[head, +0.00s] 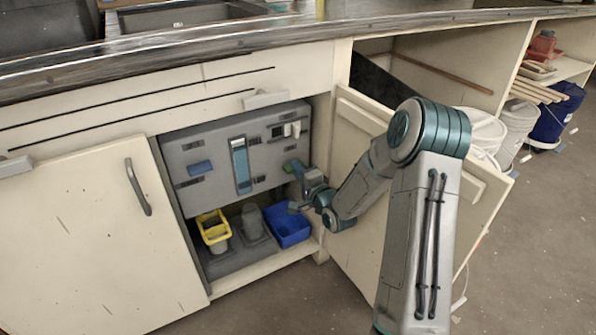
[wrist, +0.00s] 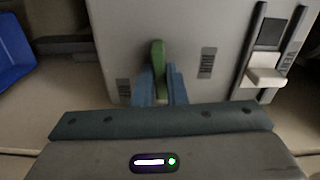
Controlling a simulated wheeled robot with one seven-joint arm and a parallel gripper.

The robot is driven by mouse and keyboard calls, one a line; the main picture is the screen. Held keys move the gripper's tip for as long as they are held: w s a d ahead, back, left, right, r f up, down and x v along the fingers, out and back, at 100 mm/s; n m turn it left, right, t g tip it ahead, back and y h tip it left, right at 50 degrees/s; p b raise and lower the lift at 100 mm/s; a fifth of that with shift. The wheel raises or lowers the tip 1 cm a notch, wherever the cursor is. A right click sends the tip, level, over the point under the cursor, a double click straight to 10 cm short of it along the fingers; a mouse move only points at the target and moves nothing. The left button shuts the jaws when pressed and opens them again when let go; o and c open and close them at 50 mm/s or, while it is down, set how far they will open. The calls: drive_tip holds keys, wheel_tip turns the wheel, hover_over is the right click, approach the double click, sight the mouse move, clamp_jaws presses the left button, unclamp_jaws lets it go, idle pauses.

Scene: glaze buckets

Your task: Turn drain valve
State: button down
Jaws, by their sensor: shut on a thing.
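A grey panel unit (head: 215,188) sits inside the open cabinet under the counter. The drain valve's green handle (head: 289,168) is on the panel's right side in the head view. In the wrist view the green handle (wrist: 157,56) stands upright between my fingers. My gripper (wrist: 160,85) is shut on the green handle; its fingers cover the lower part of it. In the head view my gripper (head: 300,172) reaches into the cabinet from the right, and its fingertips are small there.
A yellow bucket (head: 214,238) and a blue bin (head: 288,228) stand below the panel. The open cabinet door (head: 355,125) is beside my arm on the right. A white switch (wrist: 266,76) is on the panel near my gripper. White and blue buckets (head: 555,115) stand far right.

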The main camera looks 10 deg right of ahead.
drive_tip(key=shift+s+a+f+n, duration=0.1)
drive_tip(key=shift+n, duration=8.3)
drive_tip(key=c, duration=1.5)
unclamp_jaws()
drive_tip(key=shift+o, duration=0.2)
drive_tip(key=p+v, duration=0.3)
drive_tip(key=v, duration=1)
drive_tip(key=shift+s+d, duration=0.25)
drive_tip(key=shift+s, duration=0.1)
